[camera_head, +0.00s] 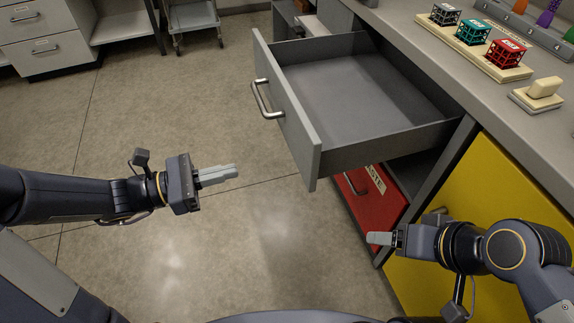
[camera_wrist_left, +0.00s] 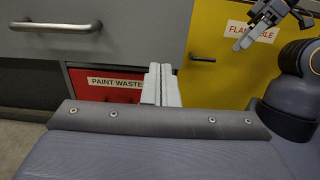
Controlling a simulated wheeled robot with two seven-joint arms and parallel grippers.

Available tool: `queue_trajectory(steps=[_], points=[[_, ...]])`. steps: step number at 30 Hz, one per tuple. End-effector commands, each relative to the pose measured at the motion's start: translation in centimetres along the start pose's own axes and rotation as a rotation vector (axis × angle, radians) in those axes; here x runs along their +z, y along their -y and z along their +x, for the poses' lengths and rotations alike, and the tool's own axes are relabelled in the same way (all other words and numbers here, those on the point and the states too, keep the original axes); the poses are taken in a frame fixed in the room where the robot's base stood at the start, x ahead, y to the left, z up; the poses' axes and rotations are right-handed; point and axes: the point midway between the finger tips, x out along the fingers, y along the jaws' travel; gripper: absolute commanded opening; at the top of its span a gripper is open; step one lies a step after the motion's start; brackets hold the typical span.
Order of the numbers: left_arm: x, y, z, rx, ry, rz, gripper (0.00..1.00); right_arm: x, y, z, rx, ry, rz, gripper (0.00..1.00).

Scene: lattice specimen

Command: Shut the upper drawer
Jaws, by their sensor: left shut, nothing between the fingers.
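The upper drawer (camera_head: 345,95) is grey and empty, and it is pulled far out from under the counter in the head view. Its front panel (camera_head: 285,110) carries a metal bar handle (camera_head: 264,99); the handle also shows at the upper left of the left wrist view (camera_wrist_left: 55,26). My left gripper (camera_head: 236,171) is shut and empty, to the left of the drawer front and apart from it. My right gripper (camera_head: 370,238) is in front of the cabinet, below the drawer; its fingers look together, but I cannot tell for sure.
Below is a red drawer (camera_head: 365,197) labelled "PAINT WASTE", slightly out. A yellow cabinet door (camera_head: 485,195) stands right of it. The counter (camera_head: 425,50) holds a board with lattice cubes (camera_head: 472,33) and a cream block (camera_head: 545,87). The floor left of the drawer is clear.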

Motion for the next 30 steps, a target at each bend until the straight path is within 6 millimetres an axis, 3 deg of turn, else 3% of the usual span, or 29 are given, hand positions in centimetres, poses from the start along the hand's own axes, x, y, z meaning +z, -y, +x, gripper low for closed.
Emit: queue_trajectory(steps=[12, 18, 24, 30], points=[[-0.2, 0.3, 8.5, -0.009, -0.001, 0.005, 0.00, 0.9, -0.8, 1.8, 0.000, 0.000, 0.000, 0.69], [-0.1, 0.3, 11.7, -0.008, -0.002, 0.005, 0.00, 1.3, -1.1, 2.5, 0.000, 0.000, 0.000, 0.69], [0.0, 0.2, 13.0, -0.004, -0.002, 0.004, 0.00, 1.4, -1.3, 2.8, 0.000, 0.000, 0.000, 0.69], [0.1, 0.2, 13.2, -0.003, -0.003, 0.004, 0.00, 1.4, -1.2, 2.7, 0.000, 0.000, 0.000, 0.69]])
